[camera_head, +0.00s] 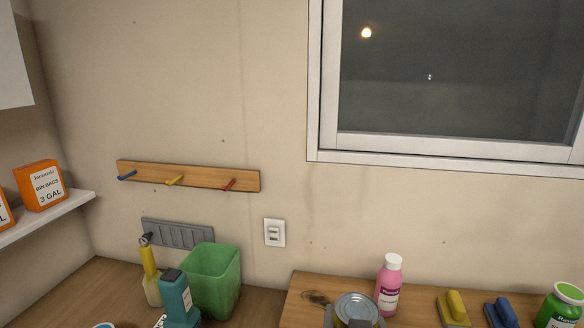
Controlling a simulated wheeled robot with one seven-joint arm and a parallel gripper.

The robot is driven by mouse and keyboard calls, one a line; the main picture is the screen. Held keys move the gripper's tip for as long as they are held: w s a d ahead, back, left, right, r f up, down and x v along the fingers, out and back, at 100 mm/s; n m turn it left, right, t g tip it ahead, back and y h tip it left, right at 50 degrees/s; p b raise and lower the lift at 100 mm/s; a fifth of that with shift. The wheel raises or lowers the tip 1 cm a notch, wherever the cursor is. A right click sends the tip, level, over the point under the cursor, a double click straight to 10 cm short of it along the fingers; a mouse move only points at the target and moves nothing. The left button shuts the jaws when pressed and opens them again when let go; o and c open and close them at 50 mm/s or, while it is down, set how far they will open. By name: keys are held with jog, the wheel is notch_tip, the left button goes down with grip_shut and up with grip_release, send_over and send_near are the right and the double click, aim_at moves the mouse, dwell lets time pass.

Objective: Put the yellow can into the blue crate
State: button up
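A can with a bare metal lid (357,307) is at the bottom edge of the head view, in front of the wooden counter. A little yellow shows below its rim, and the rest of it is cut off by the frame. Grey parts that look like the fingers of my gripper (348,321) show at its left and front right. Most of the gripper is out of view, so I cannot tell whether it is closed on the can. The blue crate is not in view.
A pink bottle (389,286) stands right of the can. Yellow (455,309) and blue (502,313) brushes and a green jar (562,308) are further right. A green bin (213,282), teal bottle (178,302) and yellow-necked bottle (150,274) stand left.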

jog(key=s+d+f+m+h, duration=0.1)
jog(key=d+f, duration=0.4)
jog(key=f, duration=0.2)
jog(key=s+d+f+h, duration=0.1)
jog(key=d+f, duration=0.3)
jog(key=f, duration=0.4)
jog(key=shift+s+d+m, duration=0.35)
jog(key=shift+s+m, duration=0.05)
jog(key=shift+s, duration=0.35)
